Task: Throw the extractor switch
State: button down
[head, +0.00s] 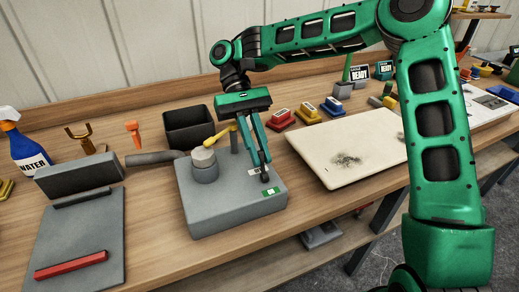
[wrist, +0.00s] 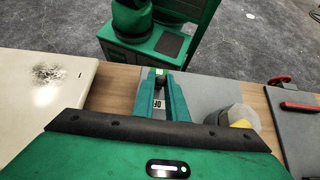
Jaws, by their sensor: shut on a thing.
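A grey box (head: 235,212) stands on the workbench, with a white label (head: 254,171) and a green label (head: 271,191) on its top. I take it to be the extractor switch box. My gripper (head: 265,177) points down at the right part of its top, between the two labels. In the wrist view my gripper (wrist: 161,78) is shut on a small dark switch lever (wrist: 161,82), mostly hidden by the fingers. Part of a white label (wrist: 158,104) reading "OF" shows between the fingers.
A black bin (head: 189,126) is behind. A stained cream board (head: 350,152) lies right; a grey plate with a red bar (head: 71,265) lies left.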

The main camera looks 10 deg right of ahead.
jog(key=shift+w+f+g, duration=0.1)
jog(key=shift+w+g, duration=0.2)
jog(key=shift+g, duration=0.1)
dwell(0.4)
jog(key=c, duration=1.8)
grip_release()
jog(key=shift+o, duration=0.2)
jog(key=shift+s+d+r+t+y, duration=0.1)
jog(key=shift+s+r+t+y, duration=0.1)
jog(key=shift+s+t, duration=0.4)
jog(key=shift+s+d+r+t+y, duration=0.1)
jog(key=shift+s+r+t, duration=0.1)
jog(key=shift+t, duration=0.7)
jog(key=shift+s+d+r+t+y, duration=0.15)
jog(key=shift+s+t+y, duration=0.15)
jog(key=shift+s+t, duration=0.5)
jog(key=shift+s+d+r+t, duration=0.1)
jog(key=shift+s+t, duration=0.1)
jog(key=shift+t, duration=0.7)
jog(key=shift+s+y, duration=0.1)
jog(key=shift+y, duration=0.2)
